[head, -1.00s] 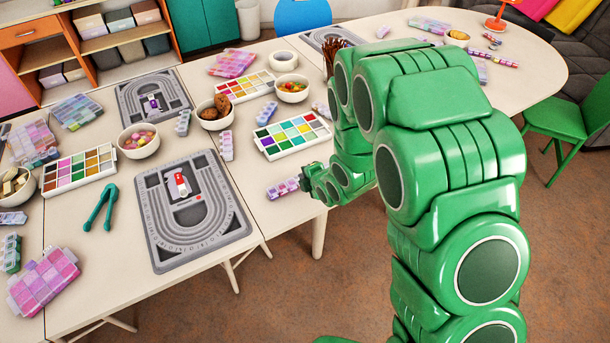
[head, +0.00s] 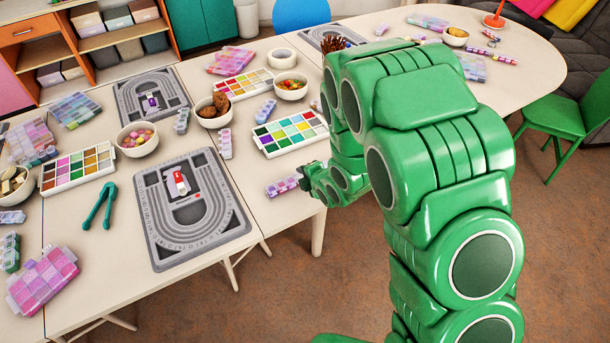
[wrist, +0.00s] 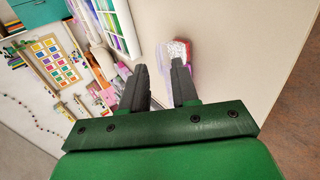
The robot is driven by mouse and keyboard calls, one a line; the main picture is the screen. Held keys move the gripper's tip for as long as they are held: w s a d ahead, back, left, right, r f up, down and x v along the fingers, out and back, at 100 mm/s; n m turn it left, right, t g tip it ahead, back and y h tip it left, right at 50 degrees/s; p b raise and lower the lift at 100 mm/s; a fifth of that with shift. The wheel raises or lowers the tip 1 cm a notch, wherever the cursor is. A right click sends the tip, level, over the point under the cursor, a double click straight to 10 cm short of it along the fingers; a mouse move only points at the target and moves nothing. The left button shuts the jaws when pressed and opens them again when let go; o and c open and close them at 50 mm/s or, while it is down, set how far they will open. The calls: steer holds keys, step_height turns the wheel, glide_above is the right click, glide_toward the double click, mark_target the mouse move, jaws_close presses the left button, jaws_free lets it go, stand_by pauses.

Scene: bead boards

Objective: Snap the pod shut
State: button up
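A small pink and purple pod strip (head: 283,186) lies on the near edge of the table, just left of my gripper (head: 303,176) in the head view. In the wrist view a pale translucent pod with red and white contents (wrist: 179,48) shows beyond the right fingertip. My gripper (wrist: 159,72) has its two dark fingers apart, with bare table visible between them. The fingers hold nothing that I can see. The right finger covers part of the pod, and its lid is too small to read clearly.
A white bead palette (head: 290,134) lies behind the pod strip. A grey bead board (head: 235,222) lies to the left, with a red and white item on it. Bowls and other pod strips (head: 225,144) stand farther back. The floor is open beyond the near table edge.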

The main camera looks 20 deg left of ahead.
steer(key=shift+w+a+r, duration=0.1)
steer(key=shift+r, duration=0.05)
stand_by(0.3)
steer(key=shift+w+a+r+g+h, duration=0.1)
steer(key=shift+w+r+g+h, duration=0.1)
steer(key=shift+g+h, duration=0.2)
steer(key=shift+a, duration=0.1)
